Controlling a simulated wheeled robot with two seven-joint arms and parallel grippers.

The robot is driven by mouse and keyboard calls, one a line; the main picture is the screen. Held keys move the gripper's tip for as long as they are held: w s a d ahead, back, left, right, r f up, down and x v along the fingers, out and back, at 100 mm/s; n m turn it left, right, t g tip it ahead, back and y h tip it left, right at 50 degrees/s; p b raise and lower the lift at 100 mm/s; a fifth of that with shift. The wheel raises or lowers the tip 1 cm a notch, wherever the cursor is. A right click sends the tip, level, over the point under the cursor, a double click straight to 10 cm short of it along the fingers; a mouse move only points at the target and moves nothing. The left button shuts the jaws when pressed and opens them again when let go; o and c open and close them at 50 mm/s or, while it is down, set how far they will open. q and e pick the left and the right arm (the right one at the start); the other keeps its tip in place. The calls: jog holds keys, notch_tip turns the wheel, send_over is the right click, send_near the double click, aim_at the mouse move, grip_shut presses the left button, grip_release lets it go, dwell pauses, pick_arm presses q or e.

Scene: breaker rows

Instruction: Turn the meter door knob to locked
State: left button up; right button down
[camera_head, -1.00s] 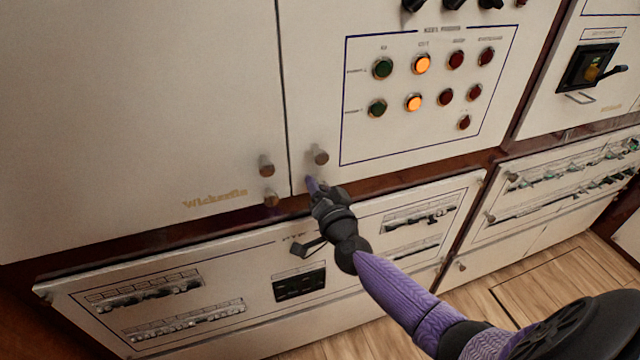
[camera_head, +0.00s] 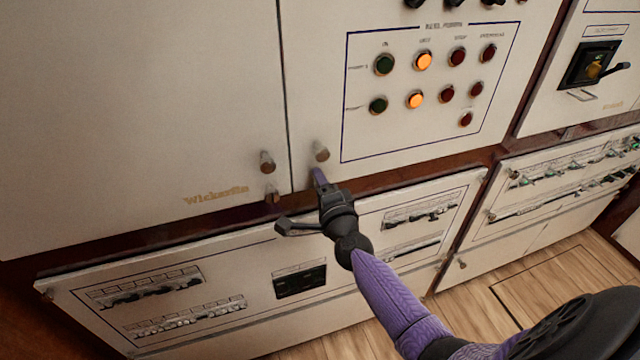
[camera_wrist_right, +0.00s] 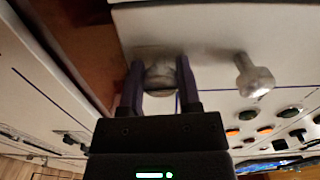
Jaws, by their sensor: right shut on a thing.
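My right gripper (camera_head: 318,178) reaches up to the lower left corner of the panel with the lit buttons. In the wrist view its two dark fingers (camera_wrist_right: 160,72) are shut on a pale round knob (camera_wrist_right: 160,82), one on each side. That knob is hidden behind the gripper in the head view, so I cannot read its position. Another knob (camera_head: 320,151) stands just above the gripper; a free knob also shows to the right in the wrist view (camera_wrist_right: 255,76). My left gripper is not in view.
Two more knobs, an upper one (camera_head: 267,162) and a lower one (camera_head: 271,194), sit on the left door (camera_head: 150,100) across a narrow seam. Red, green and orange buttons (camera_head: 424,61) are to the right. A lower breaker panel (camera_head: 230,290) lies beneath.

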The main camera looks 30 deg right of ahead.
jog(key=shift+m, duration=0.4)
jog(key=shift+c, duration=1.5)
grip_release()
jog(key=p+v, duration=0.1)
jog(key=v, duration=0.9)
jog(key=shift+d, duration=0.1)
